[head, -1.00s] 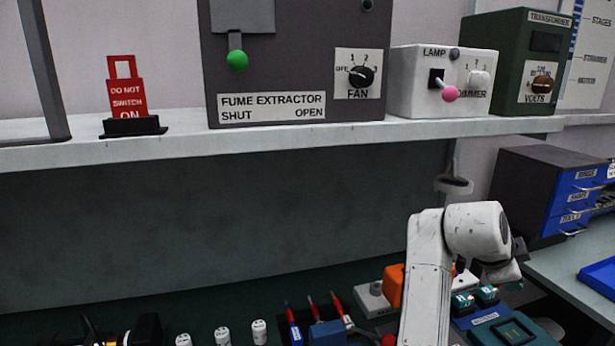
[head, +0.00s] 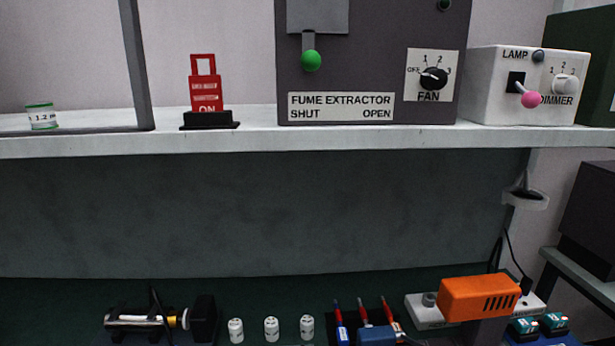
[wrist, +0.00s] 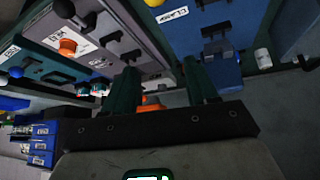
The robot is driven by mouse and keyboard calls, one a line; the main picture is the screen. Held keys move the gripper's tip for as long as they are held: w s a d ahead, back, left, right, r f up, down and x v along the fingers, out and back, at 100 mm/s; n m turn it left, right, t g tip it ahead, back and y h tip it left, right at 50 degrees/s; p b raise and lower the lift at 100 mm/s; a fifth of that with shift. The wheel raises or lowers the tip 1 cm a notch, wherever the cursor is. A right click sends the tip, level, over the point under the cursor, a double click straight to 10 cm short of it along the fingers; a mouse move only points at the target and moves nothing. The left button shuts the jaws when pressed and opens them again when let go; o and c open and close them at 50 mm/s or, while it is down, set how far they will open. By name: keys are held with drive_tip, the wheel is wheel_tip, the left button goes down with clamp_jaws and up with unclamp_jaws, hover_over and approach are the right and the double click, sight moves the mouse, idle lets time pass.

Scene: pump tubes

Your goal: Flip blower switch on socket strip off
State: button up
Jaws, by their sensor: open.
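In the head view a white strip (head: 422,315), which looks like the socket strip, lies low at the right on the dark bench. An orange box (head: 478,298) with slots sits over its middle and hides much of it. A grey round plug or knob (head: 429,299) stands on its left end, and a black cable meets its right end. I cannot make out a blower switch or its position. My gripper (wrist: 160,88) shows only in the wrist view, with its two dark green fingers apart and nothing visibly held. Small orange pieces (wrist: 152,102) show beyond the fingers, not clearly identified.
A pale shelf (head: 250,141) crosses above the bench, carrying the fume extractor box (head: 380,55), the lamp box (head: 490,85) and a red sign (head: 205,90). White bottles (head: 271,328), red and blue pens (head: 365,313) and teal-topped blocks (head: 540,323) stand along the bench front.

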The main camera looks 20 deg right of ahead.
drive_tip(key=s+a+f+n+y+b, duration=0.1)
drive_tip(key=s+a+f+n+y, duration=0.2)
drive_tip(key=a, duration=0.6)
drive_tip(key=s+f+n, duration=0.2)
drive_tip(key=s+f, duration=0.1)
drive_tip(key=shift+a+f+g+b, duration=0.2)
drive_tip(key=shift+g+b, duration=0.1)
drive_tip(key=shift+g, duration=0.1)
drive_tip(key=s+f+g+b, duration=0.1)
drive_tip(key=s+f+b, duration=0.1)
drive_tip(key=s+f, duration=0.1)
drive_tip(key=s+d+f+g+b, duration=0.1)
drive_tip(key=s+f+b, duration=0.2)
drive_tip(key=f, duration=0.3)
drive_tip(key=s+f+g+b, duration=0.1)
drive_tip(key=s+f+b, duration=0.2)
drive_tip(key=f, duration=0.1)
drive_tip(key=shift+s+d+f+g, duration=0.25)
drive_tip(key=shift+s+f+g, duration=0.05)
drive_tip(key=shift+f, duration=0.1)
drive_tip(key=shift+s, duration=0.15)
